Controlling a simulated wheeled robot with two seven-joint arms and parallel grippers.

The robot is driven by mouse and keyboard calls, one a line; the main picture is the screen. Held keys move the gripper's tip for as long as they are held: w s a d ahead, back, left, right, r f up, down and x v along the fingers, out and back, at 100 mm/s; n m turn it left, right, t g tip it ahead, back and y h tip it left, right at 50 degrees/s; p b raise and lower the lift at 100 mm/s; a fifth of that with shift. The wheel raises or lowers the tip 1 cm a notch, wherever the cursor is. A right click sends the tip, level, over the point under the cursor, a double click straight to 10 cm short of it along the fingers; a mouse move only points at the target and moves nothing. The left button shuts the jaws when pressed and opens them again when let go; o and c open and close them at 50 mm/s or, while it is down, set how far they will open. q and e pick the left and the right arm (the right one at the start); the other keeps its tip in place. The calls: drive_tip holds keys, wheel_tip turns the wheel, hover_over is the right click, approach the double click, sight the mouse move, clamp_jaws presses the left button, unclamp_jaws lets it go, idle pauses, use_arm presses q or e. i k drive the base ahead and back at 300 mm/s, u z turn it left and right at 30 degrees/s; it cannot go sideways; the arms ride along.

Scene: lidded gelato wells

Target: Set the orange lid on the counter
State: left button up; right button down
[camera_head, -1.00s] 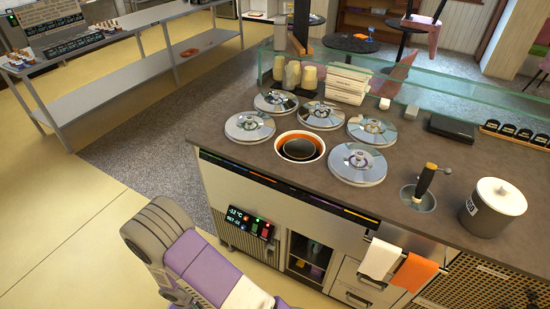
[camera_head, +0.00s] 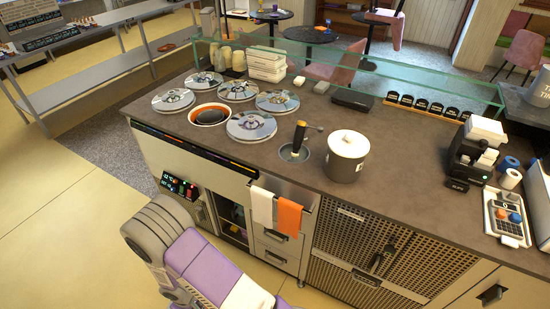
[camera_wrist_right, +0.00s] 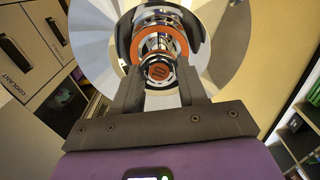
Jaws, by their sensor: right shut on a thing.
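In the right wrist view my right gripper (camera_wrist_right: 158,88) is shut on the knob of the orange lid (camera_wrist_right: 222,58), a shiny metal disc with an orange ring around the knob. The lid is held off the counter, and its far edge is cut off by the frame. In the head view the brown counter (camera_head: 400,185) has one uncovered well (camera_head: 210,114) with a pale rim and a dark, orange-edged inside. Several metal lids (camera_head: 252,125) cover the wells around it. Neither gripper shows in the head view.
A scoop holder (camera_head: 294,152) and a white-lidded pot (camera_head: 347,156) stand right of the wells. A card reader (camera_head: 507,218) and dark machine (camera_head: 474,155) are at the right end. Counter between pot and machine is clear. A glass screen (camera_head: 350,75) runs along the back.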

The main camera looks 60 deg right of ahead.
sight(385, 150)
drive_tip(key=k, duration=0.8)
drive_tip(key=z, duration=1.85)
